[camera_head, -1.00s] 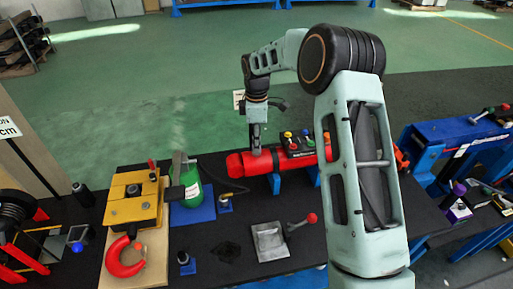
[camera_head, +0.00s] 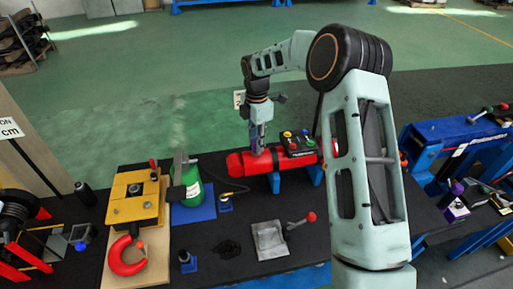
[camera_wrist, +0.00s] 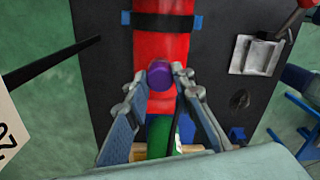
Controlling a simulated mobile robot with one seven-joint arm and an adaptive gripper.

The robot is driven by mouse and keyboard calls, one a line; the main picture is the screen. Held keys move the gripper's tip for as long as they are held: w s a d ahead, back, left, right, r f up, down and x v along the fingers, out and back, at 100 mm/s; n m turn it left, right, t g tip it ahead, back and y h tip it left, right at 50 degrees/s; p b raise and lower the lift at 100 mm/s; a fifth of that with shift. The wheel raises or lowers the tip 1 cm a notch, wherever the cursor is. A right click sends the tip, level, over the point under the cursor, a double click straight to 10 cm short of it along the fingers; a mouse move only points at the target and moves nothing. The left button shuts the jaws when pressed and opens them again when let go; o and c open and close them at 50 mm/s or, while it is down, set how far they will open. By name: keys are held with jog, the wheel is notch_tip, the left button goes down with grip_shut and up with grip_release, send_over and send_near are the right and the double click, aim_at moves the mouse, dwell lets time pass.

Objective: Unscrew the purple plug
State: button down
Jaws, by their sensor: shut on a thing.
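The purple plug (camera_wrist: 159,75) sits on top of the red cylinder (camera_wrist: 166,48) in the wrist view. My gripper (camera_wrist: 163,78) has its two fingertips against the plug's left and right sides, shut on it. In the head view my gripper (camera_head: 257,150) points straight down onto the left part of the red cylinder (camera_head: 285,157), and its fingers hide the plug there. The cylinder lies on its side on blue supports (camera_head: 274,182). I cannot tell how far the plug is out of its hole.
A green bottle (camera_head: 191,183) and a yellow block (camera_head: 133,200) stand to the left. A metal tray (camera_head: 268,240) lies in front. Green floor is open behind the table.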

jog(key=n, duration=0.4)
jog(key=shift+w+r, duration=0.1)
jog(key=shift+r, duration=0.1)
jog(key=shift+n, duration=0.4)
jog(key=n, duration=0.4)
jog(key=c, duration=1.6)
grip_release()
jog(key=shift+f, duration=0.1)
jog(key=shift+c, duration=0.7)
